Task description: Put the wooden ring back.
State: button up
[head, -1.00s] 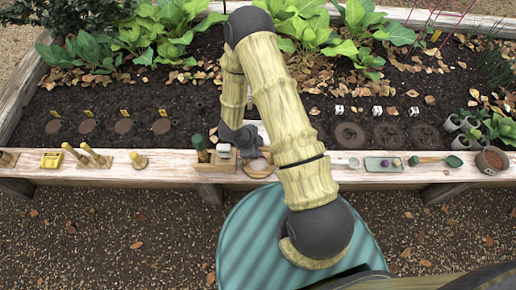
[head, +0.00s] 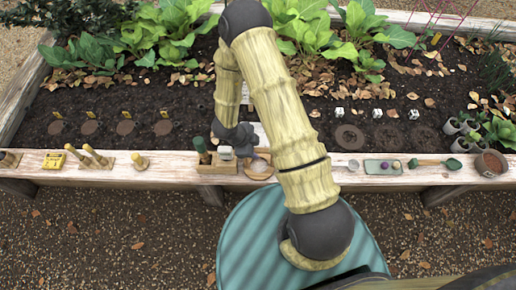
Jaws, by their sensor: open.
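I cannot make out the wooden ring for certain. A round wooden piece (head: 259,170) with a pale middle lies on the bed's front ledge, just right of my gripper; I cannot tell whether it is a ring or a dish. Left of it a wooden block (head: 217,167) holds an upright green-handled tool (head: 202,149) and a small pale piece (head: 225,153). My gripper (head: 232,147) is open, low over the back of this block. Its fingers are small and partly hidden, and I see nothing held. Upright wooden pegs (head: 93,154) stand farther left, with a shorter peg (head: 140,161) beside them.
The ledge (head: 175,168) is bare between the short peg and the block. A yellow item (head: 54,161) is at the left. A green tray (head: 383,168), a green trowel (head: 436,163) and a brown pot (head: 490,163) are at the right. Soil and plants lie behind.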

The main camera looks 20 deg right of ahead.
jog(key=p+v, duration=0.2)
jog(key=v, duration=0.6)
jog(key=w+a+r+n+t+y, duration=0.1)
jog(key=w+r+n+t+y, duration=0.4)
jog(key=r+n, duration=0.65)
jog(key=s+d+r+n+g, duration=0.3)
jog(key=s+d+r+n, duration=0.3)
jog(key=s+r+n, duration=0.4)
jog(key=shift+s+r, duration=0.85)
jog(key=shift+s, duration=0.25)
